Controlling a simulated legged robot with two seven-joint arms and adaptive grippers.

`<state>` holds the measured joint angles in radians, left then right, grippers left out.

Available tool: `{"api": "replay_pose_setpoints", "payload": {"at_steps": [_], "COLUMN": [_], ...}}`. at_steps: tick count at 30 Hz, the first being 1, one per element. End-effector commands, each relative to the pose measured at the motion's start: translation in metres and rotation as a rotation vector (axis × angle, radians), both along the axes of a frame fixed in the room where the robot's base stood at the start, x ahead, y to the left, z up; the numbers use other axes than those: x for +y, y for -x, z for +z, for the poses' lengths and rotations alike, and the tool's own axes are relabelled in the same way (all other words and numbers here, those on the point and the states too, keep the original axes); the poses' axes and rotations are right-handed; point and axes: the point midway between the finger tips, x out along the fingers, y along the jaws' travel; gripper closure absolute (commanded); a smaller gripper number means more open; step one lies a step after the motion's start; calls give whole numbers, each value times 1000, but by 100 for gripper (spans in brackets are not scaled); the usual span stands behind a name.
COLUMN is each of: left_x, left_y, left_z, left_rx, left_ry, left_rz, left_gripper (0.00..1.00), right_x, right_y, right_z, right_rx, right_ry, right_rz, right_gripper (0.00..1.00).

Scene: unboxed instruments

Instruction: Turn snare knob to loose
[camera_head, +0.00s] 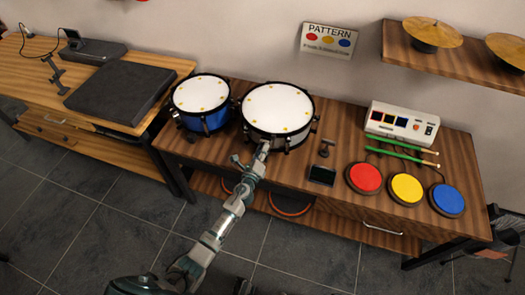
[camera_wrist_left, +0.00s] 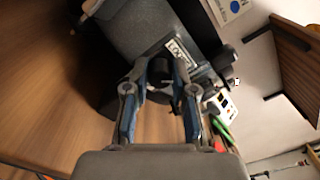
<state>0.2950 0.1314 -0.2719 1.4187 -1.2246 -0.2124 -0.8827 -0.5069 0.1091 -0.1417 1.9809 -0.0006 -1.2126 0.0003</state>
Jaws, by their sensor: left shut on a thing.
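The snare drum (camera_head: 278,108), with a white head and grey shell, stands on the wooden table beside a blue drum (camera_head: 200,104). My left gripper (camera_head: 264,147) reaches its near side from below. In the left wrist view the gripper (camera_wrist_left: 160,68) is shut on a small dark knob (camera_wrist_left: 160,85) at the drum's side, between its two blue-edged fingers. The knob is partly hidden by the fingers, and its turned angle cannot be read. A small printed label (camera_wrist_left: 178,49) shows on the dark drum shell (camera_wrist_left: 140,25) just beyond. My right gripper is not in view.
On the table (camera_head: 335,205) to the right are a small dark screen device (camera_head: 322,175), red (camera_head: 365,177), yellow (camera_head: 406,188) and blue (camera_head: 447,199) pads, green sticks (camera_head: 405,157) and a white control box (camera_head: 400,122). A shelf with cymbals (camera_head: 433,33) hangs above.

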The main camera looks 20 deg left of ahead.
Motion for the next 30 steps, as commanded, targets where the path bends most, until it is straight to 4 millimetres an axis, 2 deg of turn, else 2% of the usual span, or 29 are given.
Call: {"api": "replay_pose_setpoints", "payload": {"at_steps": [9,18,30], "left_x": [3,4,4], "left_y": [0,0,0], "left_z": [-2,-2,-3], "left_rx": [11,20,27], "left_ry": [301,541,706], "left_rz": [7,7,8], "left_gripper": [100,100,100], "right_x": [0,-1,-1], "right_y": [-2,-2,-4], "right_z": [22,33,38], "right_rx": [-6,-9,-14], "right_ry": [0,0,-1], "right_rz": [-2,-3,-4], "right_gripper": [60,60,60]}}
